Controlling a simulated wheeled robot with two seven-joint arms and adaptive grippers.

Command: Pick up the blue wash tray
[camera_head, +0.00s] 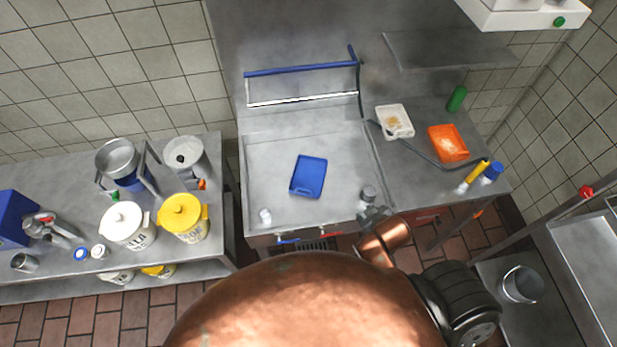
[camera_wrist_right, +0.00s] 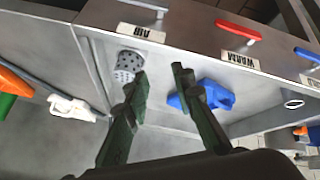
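The blue wash tray (camera_head: 308,175) lies flat in the metal sink basin, a little right of its middle. It also shows in the right wrist view (camera_wrist_right: 216,94), partly hidden behind one finger. My right gripper (camera_head: 373,214) is over the front right corner of the basin, apart from the tray. In the right wrist view its two fingers (camera_wrist_right: 160,82) are spread with nothing between them. My left gripper is in neither view.
A grey perforated cup (camera_wrist_right: 129,65) stands in the basin near my right gripper. The basin's front panel has coloured handles, including a red one (camera_wrist_right: 238,31). A white tray (camera_head: 396,121) and an orange tray (camera_head: 448,143) lie on the right counter. The basin floor around the blue tray is mostly clear.

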